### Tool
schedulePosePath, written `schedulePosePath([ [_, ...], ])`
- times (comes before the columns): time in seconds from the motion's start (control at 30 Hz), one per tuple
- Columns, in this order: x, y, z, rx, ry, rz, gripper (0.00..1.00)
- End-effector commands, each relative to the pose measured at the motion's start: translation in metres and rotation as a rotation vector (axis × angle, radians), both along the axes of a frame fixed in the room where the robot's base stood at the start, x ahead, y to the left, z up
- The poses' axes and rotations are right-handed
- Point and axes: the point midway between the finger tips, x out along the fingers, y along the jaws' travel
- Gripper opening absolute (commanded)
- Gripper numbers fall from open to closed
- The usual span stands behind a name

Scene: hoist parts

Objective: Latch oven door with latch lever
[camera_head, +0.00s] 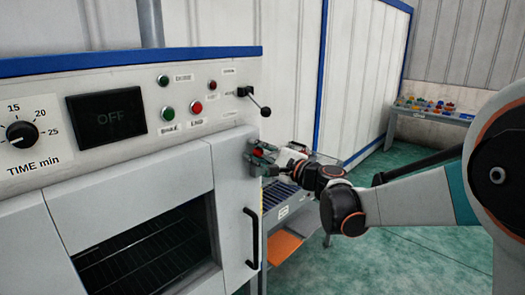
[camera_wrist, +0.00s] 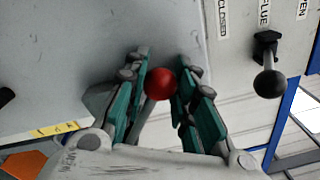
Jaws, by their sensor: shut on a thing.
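The oven door (camera_head: 200,165) fills the lower left of the head view, with a dark window and a black handle (camera_head: 251,238). It looks shut, flush with the oven front. The latch lever's red ball knob (camera_wrist: 160,83) sits between my gripper's teal finger pads in the wrist view. My gripper (camera_head: 263,158) is shut on this knob at the oven's right front edge, above the handle. A small bit of red (camera_head: 258,151) shows there in the head view. The lever's arm and catch are mostly hidden by the fingers.
A flue lever (camera_wrist: 268,75) with a black ball sticks out near my gripper; it is above it in the head view (camera_head: 258,100). The control panel (camera_head: 230,75) has buttons and a dial. A roller table (camera_head: 285,200) stands right of the oven. Green floor lies open beyond.

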Motion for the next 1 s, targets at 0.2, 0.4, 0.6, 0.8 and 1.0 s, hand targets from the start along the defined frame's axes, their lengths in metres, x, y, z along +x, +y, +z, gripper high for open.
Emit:
schedulePosePath([
  [0.2, -0.006, 0.005, -0.012, -0.071, -0.092, 0.000, 0.00],
  [0.4, -0.009, 0.006, -0.017, -0.107, -0.136, 0.000, 0.00],
  [0.6, -0.010, 0.007, -0.018, -0.118, -0.152, -0.001, 0.00],
  [0.8, -0.010, 0.007, -0.018, -0.119, -0.152, -0.001, 0.00],
  [1.0, -0.010, 0.007, -0.018, -0.118, -0.152, -0.001, 0.40],
])
